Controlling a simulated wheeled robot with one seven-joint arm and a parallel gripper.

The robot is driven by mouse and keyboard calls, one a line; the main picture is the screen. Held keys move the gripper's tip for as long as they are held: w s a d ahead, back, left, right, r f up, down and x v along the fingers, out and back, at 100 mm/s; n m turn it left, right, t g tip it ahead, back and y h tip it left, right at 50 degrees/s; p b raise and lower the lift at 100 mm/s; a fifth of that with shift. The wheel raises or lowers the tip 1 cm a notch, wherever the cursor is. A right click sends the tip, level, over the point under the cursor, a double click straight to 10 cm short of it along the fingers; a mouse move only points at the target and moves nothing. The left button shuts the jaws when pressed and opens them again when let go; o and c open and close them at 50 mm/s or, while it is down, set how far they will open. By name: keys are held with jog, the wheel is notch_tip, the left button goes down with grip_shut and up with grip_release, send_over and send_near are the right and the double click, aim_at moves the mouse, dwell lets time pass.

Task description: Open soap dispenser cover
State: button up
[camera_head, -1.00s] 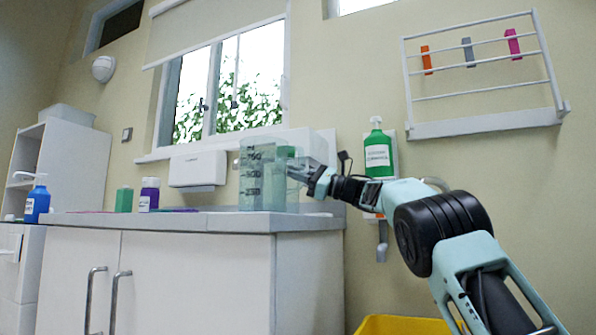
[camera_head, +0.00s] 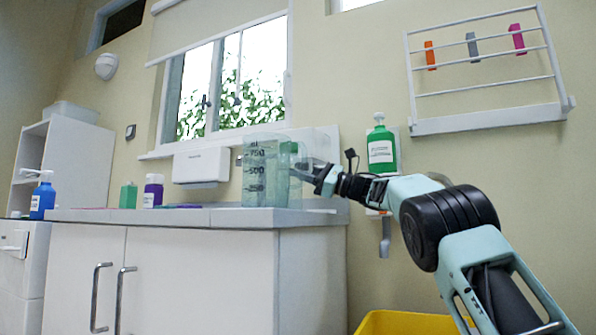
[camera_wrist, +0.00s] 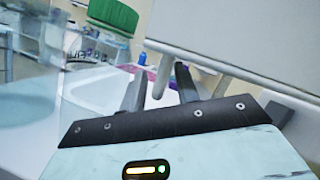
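A green pump bottle (camera_head: 381,149) with a white label stands in a wall holder, right of the counter. A white box-shaped dispenser (camera_head: 201,167) hangs on the wall below the window. I cannot tell which is the soap dispenser, and no cover is clearly distinct. My gripper (camera_head: 312,173) is at the counter's right end, beside a clear measuring jug (camera_head: 262,188), left of and below the green bottle. In the wrist view, its two dark fingers (camera_wrist: 160,84) are apart. A grey rounded peg shows between them; contact is unclear. A white panel (camera_wrist: 235,35) fills the upper right.
A green cap (camera_wrist: 113,14) is close to the wrist camera, upper left. The counter (camera_head: 170,216) also holds a small green bottle (camera_head: 128,196) and a purple bottle (camera_head: 153,191). A blue pump bottle (camera_head: 42,198) stands far left. A yellow bin (camera_head: 400,322) is below the arm.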

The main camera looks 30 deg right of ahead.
jog(key=v, duration=0.6)
jog(key=shift+s+p, duration=0.1)
jog(key=shift+p, duration=0.2)
